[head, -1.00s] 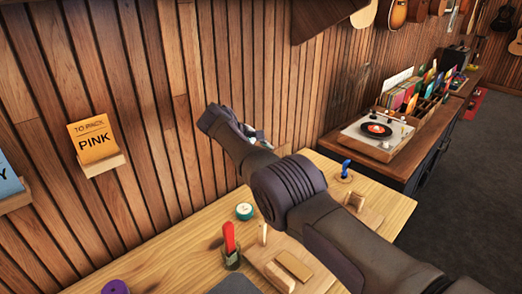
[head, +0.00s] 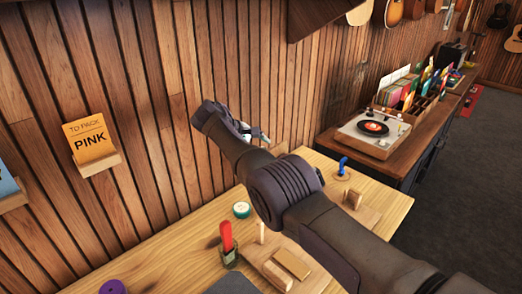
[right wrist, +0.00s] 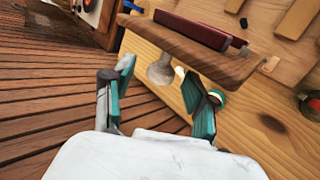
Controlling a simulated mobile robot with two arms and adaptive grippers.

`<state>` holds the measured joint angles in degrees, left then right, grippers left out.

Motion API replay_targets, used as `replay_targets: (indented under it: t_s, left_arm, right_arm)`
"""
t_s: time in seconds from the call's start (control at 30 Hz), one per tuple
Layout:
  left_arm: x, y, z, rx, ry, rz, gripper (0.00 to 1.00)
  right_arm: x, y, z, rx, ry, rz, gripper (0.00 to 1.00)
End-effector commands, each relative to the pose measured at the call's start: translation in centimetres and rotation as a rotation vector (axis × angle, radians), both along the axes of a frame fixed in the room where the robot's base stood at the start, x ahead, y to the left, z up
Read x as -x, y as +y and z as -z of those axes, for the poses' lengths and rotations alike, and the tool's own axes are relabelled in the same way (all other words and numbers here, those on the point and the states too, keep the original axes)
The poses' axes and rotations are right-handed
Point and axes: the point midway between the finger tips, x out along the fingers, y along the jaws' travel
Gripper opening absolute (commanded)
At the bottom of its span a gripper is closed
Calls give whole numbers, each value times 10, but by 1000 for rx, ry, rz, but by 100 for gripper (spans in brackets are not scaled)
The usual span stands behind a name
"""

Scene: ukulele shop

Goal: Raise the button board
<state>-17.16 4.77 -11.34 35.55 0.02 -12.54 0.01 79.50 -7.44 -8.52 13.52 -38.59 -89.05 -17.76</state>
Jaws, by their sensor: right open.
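A brown wooden board (right wrist: 195,48) with a dark red piece on top shows in the right wrist view, with a pale rounded knob (right wrist: 160,71) under its near edge. I see no buttons on it, so I cannot tell for sure that it is the button board. My right gripper (right wrist: 158,76) is open and empty, with its teal fingers either side of the line to the knob, apparently short of it. In the head view the right gripper (head: 252,132) is near the slatted wall, and my arm hides most of what is behind it. My left gripper is not in view.
Below is a light wooden table (head: 185,250) with a red-handled tool in a holder (head: 227,242), a small green-and-white round item (head: 241,210), wooden blocks (head: 292,264) and a blue item (head: 342,165). A turntable (head: 373,130) stands beyond.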

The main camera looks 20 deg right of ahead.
Motion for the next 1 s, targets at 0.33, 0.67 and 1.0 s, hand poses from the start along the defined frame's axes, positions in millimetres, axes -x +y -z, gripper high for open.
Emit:
replay_targets:
  t_s: [0.33,0.67,1.0]
  left_arm:
    - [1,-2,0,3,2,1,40]
    - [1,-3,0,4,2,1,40]
    - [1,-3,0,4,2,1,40]
  right_arm:
    - [12,49,-50,0,-2,-4,57]
    - [19,75,-75,-1,1,-1,57]
    - [19,76,-76,0,2,0,57]
